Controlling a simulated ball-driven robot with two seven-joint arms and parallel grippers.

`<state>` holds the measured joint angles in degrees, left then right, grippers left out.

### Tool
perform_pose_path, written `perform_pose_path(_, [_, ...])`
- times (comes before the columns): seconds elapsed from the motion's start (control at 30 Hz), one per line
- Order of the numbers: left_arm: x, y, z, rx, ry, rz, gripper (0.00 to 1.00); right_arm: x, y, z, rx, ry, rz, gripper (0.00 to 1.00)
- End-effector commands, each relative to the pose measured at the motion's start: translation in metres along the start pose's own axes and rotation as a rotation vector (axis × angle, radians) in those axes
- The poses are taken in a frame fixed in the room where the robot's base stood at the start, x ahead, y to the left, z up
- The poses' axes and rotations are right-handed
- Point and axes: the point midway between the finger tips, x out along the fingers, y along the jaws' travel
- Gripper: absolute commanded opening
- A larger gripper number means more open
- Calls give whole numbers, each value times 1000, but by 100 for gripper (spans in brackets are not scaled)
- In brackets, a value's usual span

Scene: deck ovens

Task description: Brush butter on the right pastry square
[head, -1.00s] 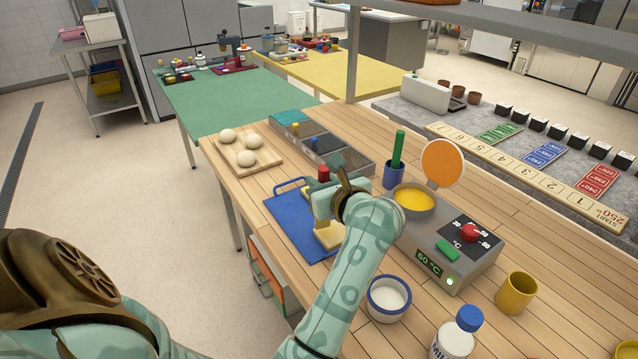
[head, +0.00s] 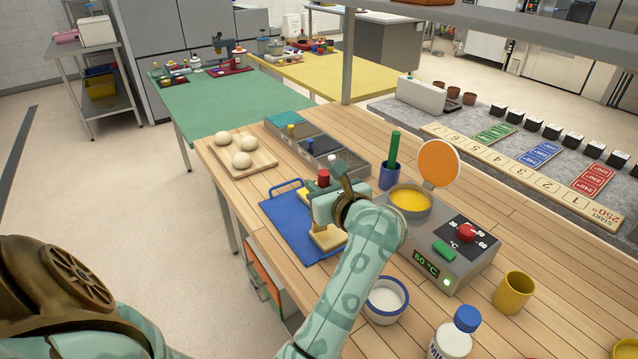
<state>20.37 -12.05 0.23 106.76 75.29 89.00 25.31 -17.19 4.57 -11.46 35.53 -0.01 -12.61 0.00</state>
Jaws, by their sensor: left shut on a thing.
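My left gripper (head: 335,196) is over the blue tray (head: 283,231). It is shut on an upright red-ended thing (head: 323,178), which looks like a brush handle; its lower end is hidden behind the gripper. One pale yellow pastry square (head: 327,238) lies on the tray's right part, partly covered by my arm. Another yellow piece (head: 304,194) shows behind the gripper, mostly hidden. I cannot tell whether the brush touches pastry. Melted butter (head: 409,200) fills the round pan on the grey warmer (head: 463,265), right of my wrist. My right gripper is out of view.
A blue cup (head: 389,178) with a green-handled thing stands behind the wrist. A paddle with an orange disc (head: 438,163) rises by the pan. A white bowl (head: 386,299), a yellow mug (head: 513,292) and a bottle (head: 456,335) stand near. Dough balls lie on a board (head: 262,163).

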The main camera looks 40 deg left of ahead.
Motion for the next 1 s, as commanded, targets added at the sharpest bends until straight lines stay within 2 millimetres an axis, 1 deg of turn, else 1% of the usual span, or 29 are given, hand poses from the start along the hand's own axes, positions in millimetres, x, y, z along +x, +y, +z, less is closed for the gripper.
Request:
perform_pose_path(0.03, [-23,-13,-26,-6,90,-33,0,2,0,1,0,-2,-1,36])
perform_pose_path(0.23, [-15,-14,-24,-6,90,-31,0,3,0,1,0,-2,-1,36])
perform_pose_path(0.53, [11,-16,-19,-13,93,-27,0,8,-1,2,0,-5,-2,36])
perform_pose_path(0.87, [13,-17,-19,-13,97,-28,0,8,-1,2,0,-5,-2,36])
perform_pose_path(1.0, [19,-18,-18,-12,97,-28,0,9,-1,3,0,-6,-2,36])
